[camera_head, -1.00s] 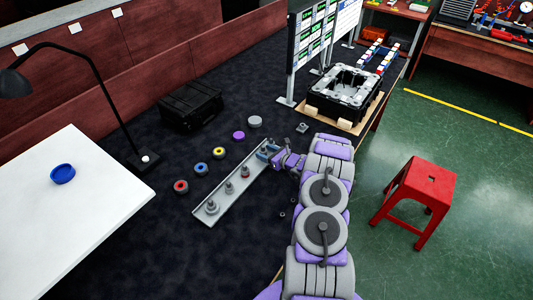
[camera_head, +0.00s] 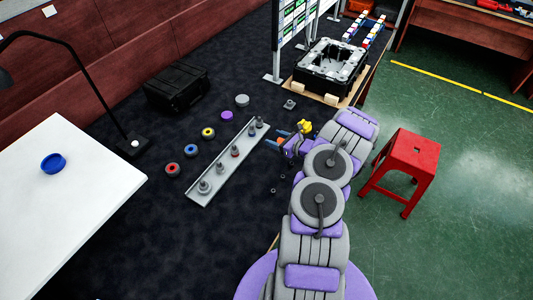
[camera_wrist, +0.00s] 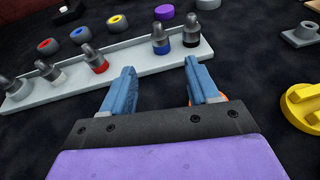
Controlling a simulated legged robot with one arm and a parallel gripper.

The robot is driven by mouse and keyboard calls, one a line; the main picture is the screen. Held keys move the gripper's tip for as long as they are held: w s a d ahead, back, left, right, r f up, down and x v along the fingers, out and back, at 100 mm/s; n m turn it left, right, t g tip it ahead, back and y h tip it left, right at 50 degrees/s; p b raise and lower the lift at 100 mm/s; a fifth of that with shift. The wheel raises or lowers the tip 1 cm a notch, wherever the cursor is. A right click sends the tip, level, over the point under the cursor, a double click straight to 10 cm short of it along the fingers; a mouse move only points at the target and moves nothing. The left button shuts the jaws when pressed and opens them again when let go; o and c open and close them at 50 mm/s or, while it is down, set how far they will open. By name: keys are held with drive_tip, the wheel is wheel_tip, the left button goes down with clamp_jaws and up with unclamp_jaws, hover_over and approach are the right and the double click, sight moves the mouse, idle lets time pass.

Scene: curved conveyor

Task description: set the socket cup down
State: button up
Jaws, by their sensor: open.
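Several grey socket cups stand upright in a row on a long pale grey tray (camera_head: 215,179). One with a blue band (camera_wrist: 160,40) stands in front of my fingers in the wrist view, next to a dark-banded one (camera_wrist: 191,30). A red-banded cup (camera_wrist: 93,60) and two paler ones stand farther left along the tray. My gripper (camera_head: 276,140) is to the right of the tray, apart from the cups. In the wrist view its blue fingers (camera_wrist: 160,70) are spread with nothing between them. Which cup is the task's one, I cannot tell.
Coloured rings, including a blue one (camera_head: 190,151), and a purple disc (camera_head: 227,115) lie beyond the tray. A yellow part (camera_wrist: 302,105) lies right of my gripper. A black case (camera_head: 177,86), an open black housing (camera_head: 330,70) and a red stool (camera_head: 402,165) stand around.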

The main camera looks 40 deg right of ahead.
drive_tip(key=w+a+r+n+g+y, duration=0.1)
drive_tip(key=w+a+r+n+y, duration=0.35)
drive_tip(key=a+r, duration=0.55)
drive_tip(key=s+a+r+n+g+y, duration=0.25)
drive_tip(key=a+r+n, duration=0.25)
drive_tip(key=a, duration=0.4)
drive_tip(key=s+a+r+n+g+y, duration=0.1)
drive_tip(key=s+a+r+n+g, duration=0.3)
drive_tip(key=a, duration=0.5)
drive_tip(key=s+a+r+n+g+y, duration=0.25)
drive_tip(key=a+r+n, duration=0.35)
drive_tip(key=a, duration=0.4)
drive_tip(key=s+a+r+n+g+h, duration=0.2)
drive_tip(key=s+a+n+g+h, duration=0.15)
drive_tip(key=s, duration=0.45)
drive_tip(key=s+a+r+n+g+h, duration=0.25)
drive_tip(key=s+a+n, duration=0.2)
drive_tip(key=s, duration=0.35)
drive_tip(key=s+d+r+n+h, duration=0.1)
drive_tip(key=s+d+n+h, duration=0.2)
drive_tip(key=s, duration=0.4)
drive_tip(key=s+d+n+h, duration=0.3)
drive_tip(key=s+d+h, duration=0.1)
drive_tip(key=s, duration=0.4)
drive_tip(key=shift+s+d+r, duration=0.3)
drive_tip(key=shift+d+r, duration=0.1)
drive_tip(key=shift+d, duration=0.5)
drive_tip(key=shift+h, duration=0.25)
